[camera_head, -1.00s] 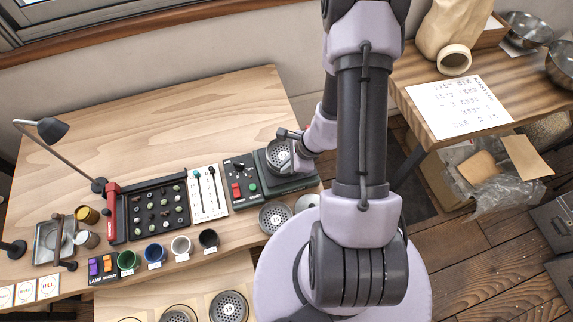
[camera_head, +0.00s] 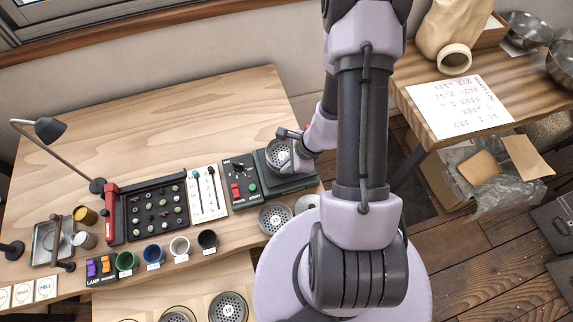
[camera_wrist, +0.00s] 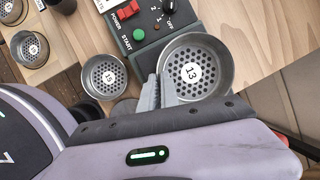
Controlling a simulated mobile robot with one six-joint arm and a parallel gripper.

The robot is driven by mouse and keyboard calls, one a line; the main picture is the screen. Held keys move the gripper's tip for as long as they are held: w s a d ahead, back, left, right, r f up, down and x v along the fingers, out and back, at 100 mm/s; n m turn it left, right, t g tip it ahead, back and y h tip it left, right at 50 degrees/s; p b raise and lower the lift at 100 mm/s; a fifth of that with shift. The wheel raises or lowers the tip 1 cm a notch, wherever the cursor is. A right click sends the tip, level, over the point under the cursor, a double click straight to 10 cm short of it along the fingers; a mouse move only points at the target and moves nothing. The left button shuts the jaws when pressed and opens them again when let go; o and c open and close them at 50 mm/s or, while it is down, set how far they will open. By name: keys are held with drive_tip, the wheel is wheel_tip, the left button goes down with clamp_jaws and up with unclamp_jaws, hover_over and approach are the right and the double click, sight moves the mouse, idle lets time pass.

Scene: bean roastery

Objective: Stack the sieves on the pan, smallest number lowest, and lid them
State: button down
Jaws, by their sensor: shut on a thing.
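My gripper (camera_wrist: 166,91) is shut on the rim of a metal sieve marked 13 (camera_wrist: 186,95). In the head view this sieve (camera_head: 277,146) is level over the dark green shaker unit (camera_head: 247,198) on the bench. I cannot tell whether it touches what is below it, and any pan beneath is hidden. Another sieve (camera_wrist: 103,91) with a number label that looks like 15 sits apart at the bench's front edge; it also shows in the head view (camera_head: 268,228). More round sieves stand on a lower pale surface, one of them (camera_head: 228,318) at the bottom of the head view.
A pale round piece (camera_head: 306,203), partly hidden by my arm, lies near the front edge. A control panel (camera_head: 238,179), slider panel (camera_head: 207,206), bean tray (camera_head: 158,213) and several cups (camera_head: 181,247) stand to the left. The back of the bench is clear.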

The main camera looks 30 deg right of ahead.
drive_tip(key=shift+f+b, duration=0.5)
drive_tip(key=shift+r, duration=0.15)
drive_tip(key=shift+r+p, duration=0.55)
drive_tip(key=shift+r, duration=0.2)
drive_tip(key=shift+f+b, duration=0.85)
drive_tip(key=shift+b, duration=0.4)
idle(0.4)
drive_tip(key=shift+r, duration=0.15)
drive_tip(key=shift+r+p, duration=0.55)
drive_tip(key=shift+r, duration=0.1)
idle(0.6)
drive_tip(key=shift+f+b, duration=0.85)
drive_tip(key=shift+b, duration=0.35)
